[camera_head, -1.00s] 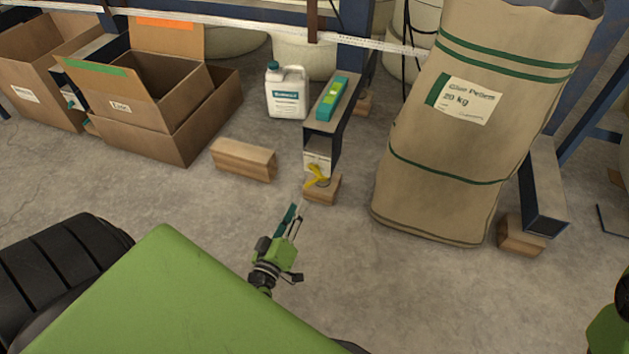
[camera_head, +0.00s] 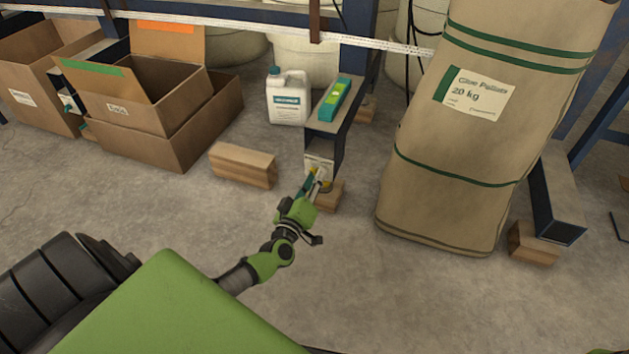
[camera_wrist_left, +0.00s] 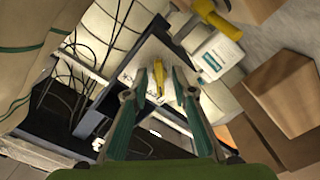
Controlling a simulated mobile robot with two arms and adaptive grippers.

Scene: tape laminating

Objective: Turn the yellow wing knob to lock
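The yellow wing knob (camera_head: 324,183) is on the near end of the dark steel beam (camera_head: 341,135), low above the floor. My left gripper (camera_head: 311,184) is right at it in the head view and covers part of it. In the left wrist view, a narrow yellow piece of the knob (camera_wrist_left: 158,77) shows between the two teal fingertips of my left gripper (camera_wrist_left: 160,75). The fingers are spread, with a gap visible on each side of the yellow piece; contact cannot be made out. My right gripper is not in view.
A wooden block (camera_head: 243,165) lies left of the beam, and another (camera_head: 328,196) sits under its end. A teal level (camera_head: 335,100) rests on the beam. A white jug (camera_head: 289,97) and cartons (camera_head: 150,130) stand left, a large sack (camera_head: 455,145) right.

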